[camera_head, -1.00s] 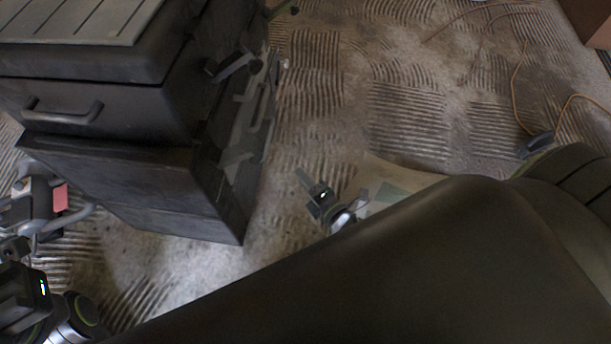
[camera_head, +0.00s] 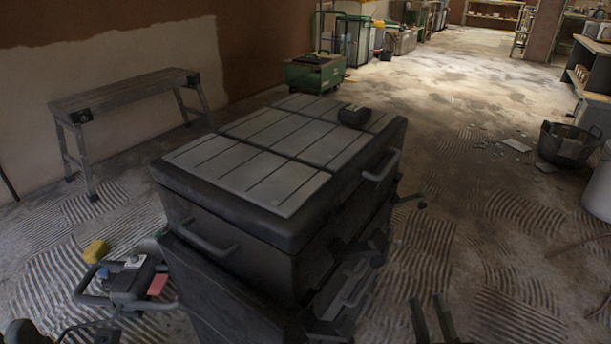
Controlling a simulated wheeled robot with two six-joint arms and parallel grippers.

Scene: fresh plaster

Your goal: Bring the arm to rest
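My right gripper (camera_head: 432,315) shows at the bottom edge, right of centre. Its two dark fingers stand apart with bare floor between them, so it is open and empty. It is to the right of a large dark tool chest and appears apart from it. The rest of my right arm is below the picture. At the bottom left corner only a dark rounded shape shows, perhaps part of my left arm; no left fingers can be made out.
The tool chest (camera_head: 245,235), with a small black item (camera_head: 355,115) on its grey lid, fills the centre. A power tool (camera_head: 130,280) and a yellow object (camera_head: 95,251) lie left. A bench (camera_head: 125,92) stands behind; a black tub (camera_head: 568,145) stands right. Floor right of the chest is mostly clear.

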